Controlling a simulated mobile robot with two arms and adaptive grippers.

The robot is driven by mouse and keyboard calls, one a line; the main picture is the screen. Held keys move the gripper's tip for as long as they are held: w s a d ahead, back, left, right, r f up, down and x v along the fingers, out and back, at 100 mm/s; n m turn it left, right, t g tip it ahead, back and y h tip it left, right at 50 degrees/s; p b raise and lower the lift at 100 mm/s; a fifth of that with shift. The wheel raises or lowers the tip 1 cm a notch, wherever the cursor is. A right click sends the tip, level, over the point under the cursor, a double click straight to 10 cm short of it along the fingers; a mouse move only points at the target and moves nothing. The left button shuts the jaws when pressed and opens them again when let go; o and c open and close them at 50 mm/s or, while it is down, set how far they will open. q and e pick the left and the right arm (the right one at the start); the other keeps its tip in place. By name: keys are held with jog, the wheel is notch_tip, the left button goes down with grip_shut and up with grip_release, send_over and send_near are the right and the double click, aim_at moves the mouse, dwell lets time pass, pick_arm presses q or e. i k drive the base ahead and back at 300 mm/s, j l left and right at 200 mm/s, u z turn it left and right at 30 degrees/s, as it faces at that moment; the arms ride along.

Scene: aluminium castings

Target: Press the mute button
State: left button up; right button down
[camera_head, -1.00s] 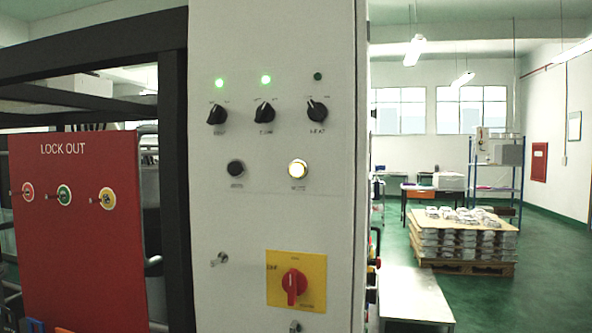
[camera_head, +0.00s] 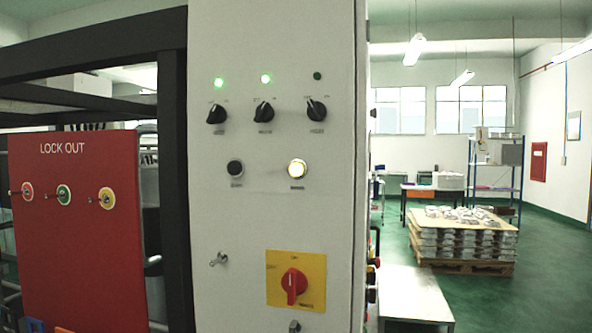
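A light grey control cabinet (camera_head: 275,215) fills the middle of the head view. On its face are two push buttons: a dark one (camera_head: 235,168) on the left and a lit white-yellow one (camera_head: 297,169) on the right. Each has a small label below it, too blurred now to read; the right one looked like "MUTE" in the earlier frame. Neither gripper is in view, and nothing touches the buttons.
Above the buttons are three black selector knobs (camera_head: 265,112), with two lit green lamps (camera_head: 219,83) and one dark lamp (camera_head: 317,76). Below is a red rotary switch (camera_head: 294,286). A red lockout board (camera_head: 85,240) stands left, a castings pallet (camera_head: 465,268) right.

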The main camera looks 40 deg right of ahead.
aim_at(297, 169)
jog(key=i+j, duration=0.1)
jog(key=j, duration=0.2)
jog(key=i+j, duration=0.1)
jog(key=j, duration=0.2)
jog(key=i+j, duration=0.1)
jog(key=j, duration=0.2)
jog(key=z, duration=1.65)
